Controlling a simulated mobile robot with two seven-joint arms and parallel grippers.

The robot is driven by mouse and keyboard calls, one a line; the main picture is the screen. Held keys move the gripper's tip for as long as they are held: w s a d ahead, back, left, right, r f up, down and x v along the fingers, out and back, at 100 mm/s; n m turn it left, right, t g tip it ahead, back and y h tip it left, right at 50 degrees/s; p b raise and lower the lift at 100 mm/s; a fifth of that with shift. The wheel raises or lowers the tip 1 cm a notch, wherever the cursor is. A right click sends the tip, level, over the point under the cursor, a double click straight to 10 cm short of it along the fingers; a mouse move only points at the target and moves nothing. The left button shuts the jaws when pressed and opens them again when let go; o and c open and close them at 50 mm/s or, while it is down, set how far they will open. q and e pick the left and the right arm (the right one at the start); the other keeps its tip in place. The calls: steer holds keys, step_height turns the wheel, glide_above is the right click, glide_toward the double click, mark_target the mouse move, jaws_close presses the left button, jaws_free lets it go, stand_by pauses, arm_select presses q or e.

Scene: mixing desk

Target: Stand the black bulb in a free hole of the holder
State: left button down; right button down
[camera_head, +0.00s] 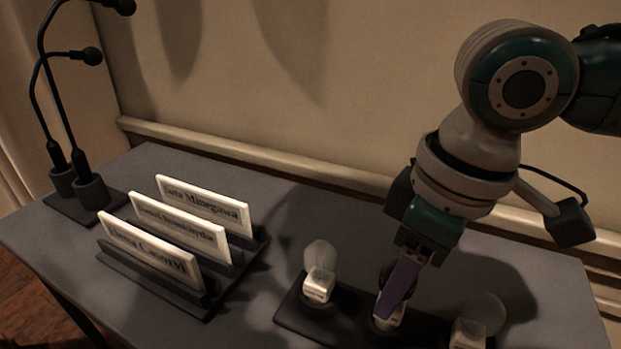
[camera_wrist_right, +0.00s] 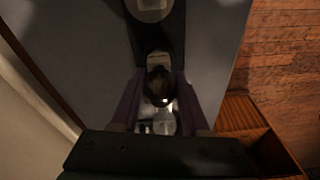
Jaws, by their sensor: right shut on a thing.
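My right gripper (camera_head: 400,290) points down over the dark holder (camera_head: 290,308) and is shut on the black bulb (camera_wrist_right: 158,82). In the head view a purple finger covers most of the bulb. Its pale base (camera_head: 385,322) shows below the finger, at the middle of the holder. I cannot tell whether the base is fully down in a hole. In the right wrist view the dark round bulb sits between the two purple fingers. My left gripper is not in view.
A pale bulb (camera_head: 320,268) stands at the holder's left end, and another (camera_head: 485,312) stands to the right. A rack with several name plates (camera_head: 203,204) and two microphones (camera_head: 78,185) are at the left. Bare desk (camera_head: 60,250) lies around them; the wall is behind.

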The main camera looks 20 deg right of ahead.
steer(key=shift+f, duration=0.25)
steer(key=shift+c, duration=1.6)
jaws_free()
steer(key=r+p, duration=0.1)
steer(key=r, duration=0.2)
steer(key=r+p, duration=0.1)
steer(key=r, duration=0.2)
steer(key=s+d+r+p, duration=0.1)
steer(key=r, duration=0.2)
steer(key=shift+r, duration=0.4)
